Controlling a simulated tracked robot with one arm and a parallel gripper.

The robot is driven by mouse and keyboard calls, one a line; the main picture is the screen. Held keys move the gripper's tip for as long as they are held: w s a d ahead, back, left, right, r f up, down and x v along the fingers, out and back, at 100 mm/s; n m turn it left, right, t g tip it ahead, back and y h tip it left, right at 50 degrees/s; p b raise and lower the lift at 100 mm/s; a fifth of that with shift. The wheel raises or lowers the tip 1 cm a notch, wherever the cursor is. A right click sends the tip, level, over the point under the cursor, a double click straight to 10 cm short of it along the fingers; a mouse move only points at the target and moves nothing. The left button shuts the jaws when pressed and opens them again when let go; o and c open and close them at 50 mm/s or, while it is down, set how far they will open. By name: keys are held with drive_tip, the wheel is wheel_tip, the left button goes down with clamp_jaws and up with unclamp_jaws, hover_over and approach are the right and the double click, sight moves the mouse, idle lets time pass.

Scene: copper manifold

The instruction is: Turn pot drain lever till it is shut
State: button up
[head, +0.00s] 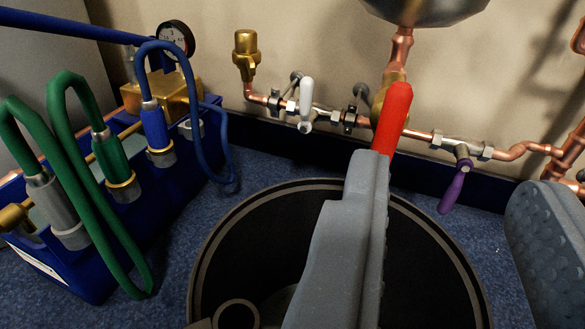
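The red lever (393,118) is on the brass valve (378,104) under the rounded metal pot (424,8), at top centre; it appears to be the pot drain lever. It slants down and slightly left in the picture, in front of the copper pipe. My gripper (455,175) is open, with one grey finger at centre and the other at the right edge. The left fingertip covers the red lever's lower end. I cannot tell whether they touch. Nothing is seen between the fingers except the background and the purple lever (456,186).
A white lever (306,100) sits on the horizontal copper pipe to the left. A black round bucket (250,225) stands below on blue carpet. A blue case (75,265) with green and blue hoses and a gauge (176,40) fills the left. Copper pipes run along the right wall.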

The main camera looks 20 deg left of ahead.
sight(398, 109)
drive_tip(key=shift+m+t+h, duration=0.3)
drive_tip(key=shift+m, duration=0.3)
drive_tip(key=w+b, duration=0.1)
drive_tip(key=w, duration=0.2)
drive_tip(key=w+a+f+b, duration=0.1)
drive_tip(key=w+b, duration=0.1)
drive_tip(key=w, duration=0.2)
drive_tip(key=w+b, duration=0.1)
drive_tip(key=w, duration=0.3)
drive_tip(key=shift+w+a+f, duration=0.2)
drive_tip(key=shift+a+f, duration=0.1)
drive_tip(key=shift+a, duration=0.1)
